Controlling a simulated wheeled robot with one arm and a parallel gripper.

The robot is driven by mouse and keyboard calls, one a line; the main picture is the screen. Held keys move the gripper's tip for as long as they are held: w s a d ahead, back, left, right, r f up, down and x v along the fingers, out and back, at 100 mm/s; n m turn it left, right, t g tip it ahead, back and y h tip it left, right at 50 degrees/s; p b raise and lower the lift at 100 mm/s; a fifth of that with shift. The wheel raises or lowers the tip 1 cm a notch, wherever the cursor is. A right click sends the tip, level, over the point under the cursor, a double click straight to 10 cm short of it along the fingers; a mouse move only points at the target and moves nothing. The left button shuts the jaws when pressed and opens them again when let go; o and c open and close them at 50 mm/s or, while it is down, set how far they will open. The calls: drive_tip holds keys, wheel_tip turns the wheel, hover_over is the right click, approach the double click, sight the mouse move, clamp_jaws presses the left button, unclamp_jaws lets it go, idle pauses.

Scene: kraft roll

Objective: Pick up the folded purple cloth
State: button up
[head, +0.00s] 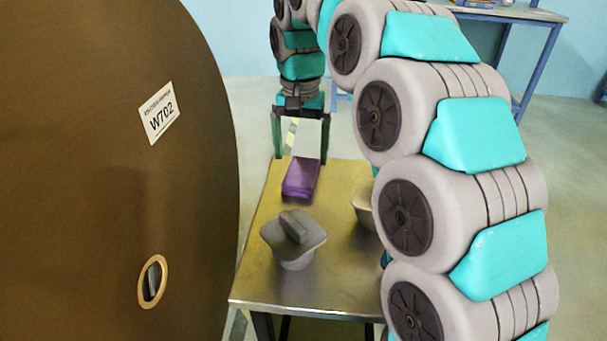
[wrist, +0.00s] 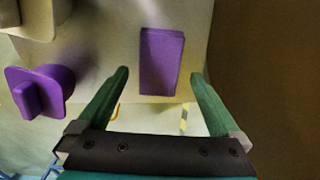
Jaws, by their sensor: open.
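The folded purple cloth (head: 301,178) lies flat as a thick rectangular block near the far end of the metal table. It also shows in the wrist view (wrist: 161,62), close to the table edge. My gripper (head: 300,157) is open and empty, pointing down at the far end of the table. In the wrist view its two green fingers (wrist: 160,74) are spread wider than the cloth, one toward each side of it. The cloth is not held. I cannot tell the exact height of the fingertips over the table.
A large brown roll labelled W702 (head: 190,210) stands close along the table's left side. The wrist view shows a purple knobbed object (wrist: 38,92) at left.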

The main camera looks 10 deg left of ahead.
sight(300, 176)
drive_tip(key=shift+s+f, duration=0.25)
drive_tip(key=shift+f, duration=0.9)
drive_tip(key=shift+s+f, duration=0.25)
drive_tip(key=shift+f, duration=1.15)
drive_tip(key=shift+c, duration=0.2)
drive_tip(key=c, duration=1.1)
drive_tip(key=shift+c, duration=0.2)
drive_tip(key=shift+r, duration=0.1)
wheel_tip(300, 176, up, 10)
